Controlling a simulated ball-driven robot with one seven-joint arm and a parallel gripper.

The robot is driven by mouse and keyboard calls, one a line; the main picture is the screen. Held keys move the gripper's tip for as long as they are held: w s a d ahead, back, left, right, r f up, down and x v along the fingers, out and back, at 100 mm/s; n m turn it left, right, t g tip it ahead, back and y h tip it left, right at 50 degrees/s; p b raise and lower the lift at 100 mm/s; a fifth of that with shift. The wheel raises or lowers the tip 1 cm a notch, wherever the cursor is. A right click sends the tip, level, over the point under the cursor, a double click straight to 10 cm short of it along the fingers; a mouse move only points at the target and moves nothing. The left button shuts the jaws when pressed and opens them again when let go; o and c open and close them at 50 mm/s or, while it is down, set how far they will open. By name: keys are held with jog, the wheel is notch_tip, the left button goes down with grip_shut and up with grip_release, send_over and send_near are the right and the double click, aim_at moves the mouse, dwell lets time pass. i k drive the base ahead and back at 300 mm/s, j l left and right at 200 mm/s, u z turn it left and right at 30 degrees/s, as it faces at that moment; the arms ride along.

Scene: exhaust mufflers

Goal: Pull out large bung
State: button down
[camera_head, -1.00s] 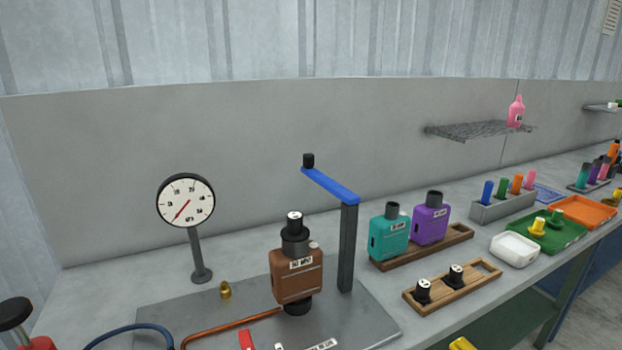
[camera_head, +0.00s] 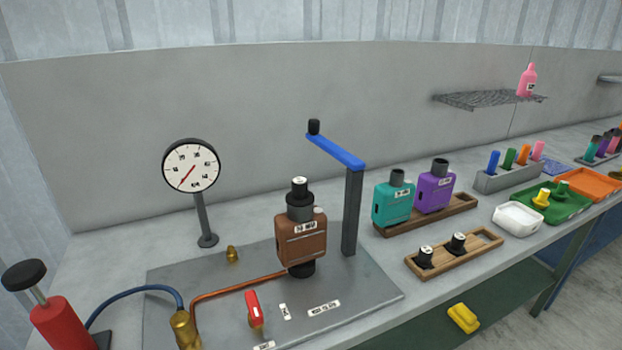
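A brown muffler (camera_head: 302,243) stands upright on the grey metal plate, with a black base under it. A black bung (camera_head: 299,189) with a pale marked top sits upright in the black neck (camera_head: 300,212) of this muffler. Two more black bungs, a left one (camera_head: 425,257) and a right one (camera_head: 457,243), stand in a wooden tray (camera_head: 480,254) to the right. The marks on the bung tops are too small to read, so I cannot tell their sizes apart by label. My gripper is not in view.
A blue clamp arm (camera_head: 336,151) on a dark post (camera_head: 352,212) stands close behind and right of the brown muffler. A dial gauge (camera_head: 191,166), red pump (camera_head: 62,325) and red lever (camera_head: 254,308) are to the left. Teal (camera_head: 392,203) and purple (camera_head: 433,190) mufflers stand at the right.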

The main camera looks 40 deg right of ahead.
aim_at(299, 196)
jog(key=l+u, duration=0.1)
jog(key=u, duration=0.35)
jog(key=l+u, duration=0.25)
jog(key=l, duration=0.15)
jog(key=k+l+u, duration=0.25)
jog(key=l+u, duration=0.25)
jog(key=l, duration=0.2)
jog(key=k+l, duration=0.15)
jog(key=l, duration=0.25)
jog(key=k+l, duration=0.15)
jog(key=l, duration=0.25)
jog(key=k+l+u, duration=0.1)
jog(key=l, duration=0.25)
jog(key=k+l, duration=0.25)
jog(key=l, duration=0.15)
